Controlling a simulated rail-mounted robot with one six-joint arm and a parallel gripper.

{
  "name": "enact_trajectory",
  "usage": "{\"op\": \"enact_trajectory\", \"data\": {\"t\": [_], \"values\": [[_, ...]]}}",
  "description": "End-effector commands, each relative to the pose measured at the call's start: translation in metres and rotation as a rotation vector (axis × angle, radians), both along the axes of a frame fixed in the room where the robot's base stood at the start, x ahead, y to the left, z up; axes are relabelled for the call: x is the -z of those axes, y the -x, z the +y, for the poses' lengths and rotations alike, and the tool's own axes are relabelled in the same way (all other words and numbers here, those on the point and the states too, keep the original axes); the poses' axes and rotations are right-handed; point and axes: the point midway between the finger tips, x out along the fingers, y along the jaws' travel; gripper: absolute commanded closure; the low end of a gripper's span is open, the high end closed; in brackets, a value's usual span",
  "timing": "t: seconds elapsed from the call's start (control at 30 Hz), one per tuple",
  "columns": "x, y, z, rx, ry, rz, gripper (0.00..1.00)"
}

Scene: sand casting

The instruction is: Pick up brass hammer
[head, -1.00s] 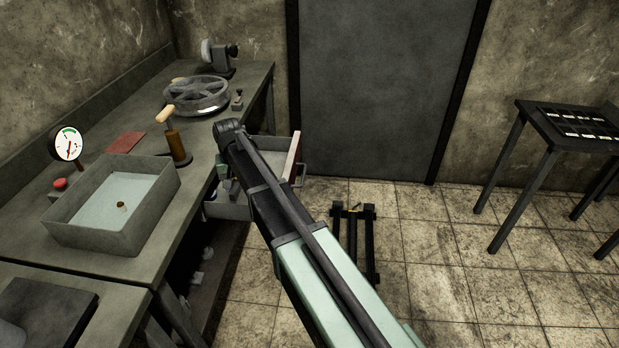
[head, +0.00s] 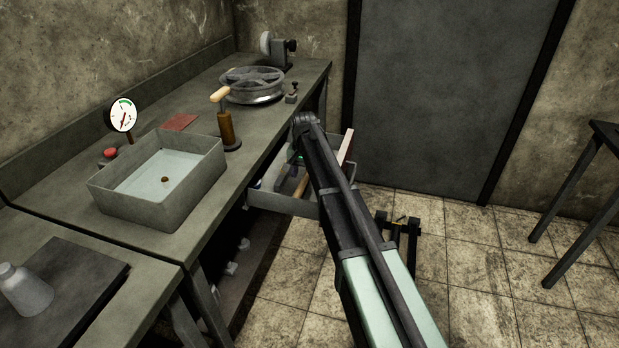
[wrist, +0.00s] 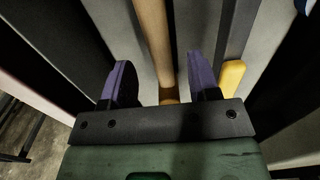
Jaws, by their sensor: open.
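A light wooden handle (wrist: 153,40) lies in the drawer and runs between my fingers in the wrist view. It also shows beside my arm in the head view (head: 300,187). It looks like the hammer's handle, but no brass head is visible. My gripper (wrist: 160,84) is open, with one purple finger on each side of the handle. I cannot tell how far above it the fingertips are. In the head view my gripper is mostly hidden behind my arm, over the open drawer (head: 282,204).
A tool with a yellow end (wrist: 232,75) lies right of my fingers. The drawer walls are close on both sides.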

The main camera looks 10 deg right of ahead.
Motion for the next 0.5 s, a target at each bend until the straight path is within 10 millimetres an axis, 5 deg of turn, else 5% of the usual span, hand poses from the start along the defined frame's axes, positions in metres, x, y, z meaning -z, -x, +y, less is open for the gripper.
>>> {"op": "enact_trajectory", "data": {"t": [0.03, 0.17, 0.4, 0.5], "values": [[0.020, 0.000, 0.000, 0.000, 0.000, 0.000, 0.45], [0.043, 0.000, 0.001, 0.000, 0.000, 0.000, 0.45], [0.040, 0.000, 0.001, 0.000, 0.000, 0.000, 0.45], [0.040, 0.000, 0.001, 0.000, 0.000, 0.000, 0.57]]}}
